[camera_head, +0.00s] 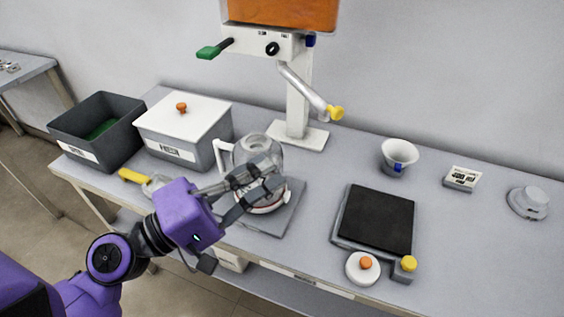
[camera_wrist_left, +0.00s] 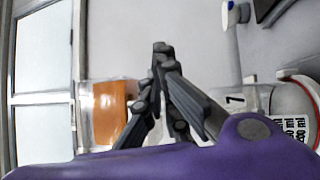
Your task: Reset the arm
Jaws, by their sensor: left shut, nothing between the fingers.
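My left gripper (camera_head: 273,174) reaches in from the left in the head view, in front of a clear glass jug (camera_head: 258,147) with a white handle. Its fingers overlap the jug in the picture; I cannot tell whether they touch it. In the left wrist view the fingers (camera_wrist_left: 160,48) meet at their tips with nothing between them. The jug, with printed volume marks, shows at the right of the wrist view (camera_wrist_left: 294,110). It stands on a grey square pad (camera_head: 285,215). My right gripper is not in view.
A dispenser with an orange tank (camera_head: 280,12) stands behind the jug. A lidded box (camera_head: 183,125) and an open dark bin (camera_head: 97,128) are at left. A black-topped plate (camera_head: 376,218), white funnel cup (camera_head: 398,156) and "400 ml" block (camera_head: 463,179) are at right.

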